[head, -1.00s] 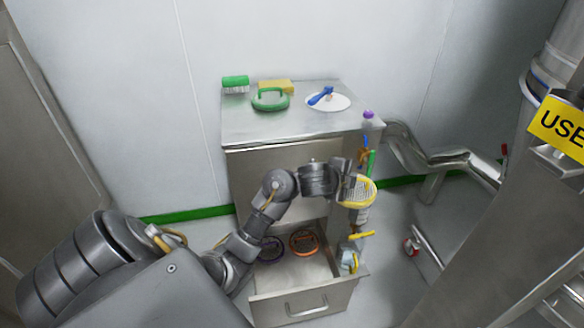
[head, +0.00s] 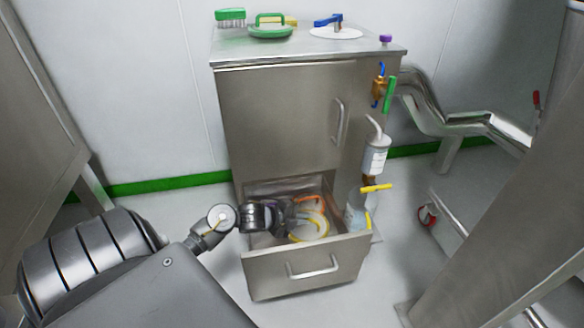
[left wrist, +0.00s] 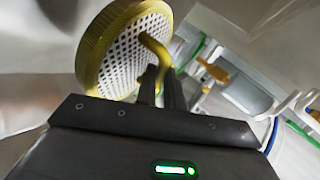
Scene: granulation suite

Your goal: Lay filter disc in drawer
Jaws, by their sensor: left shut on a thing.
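The filter disc is a perforated white disc with a yellow rim and yellow handle. In the head view the filter disc (head: 310,236) shows within the outline of the open drawer (head: 270,271); I cannot tell whether it touches the drawer floor. My left gripper (head: 287,218) reaches in over the drawer from the left. In the left wrist view the gripper (left wrist: 160,85) is shut on the handle of the filter disc (left wrist: 122,50), which is tilted. My arm hides part of the drawer's inside. My right gripper is not in view.
An orange-handled item (head: 308,199) lies in the drawer behind the disc. Bottles (head: 376,157) and tools hang on the cabinet's right side, close to the drawer. A steel pipe (head: 440,120) stands at right.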

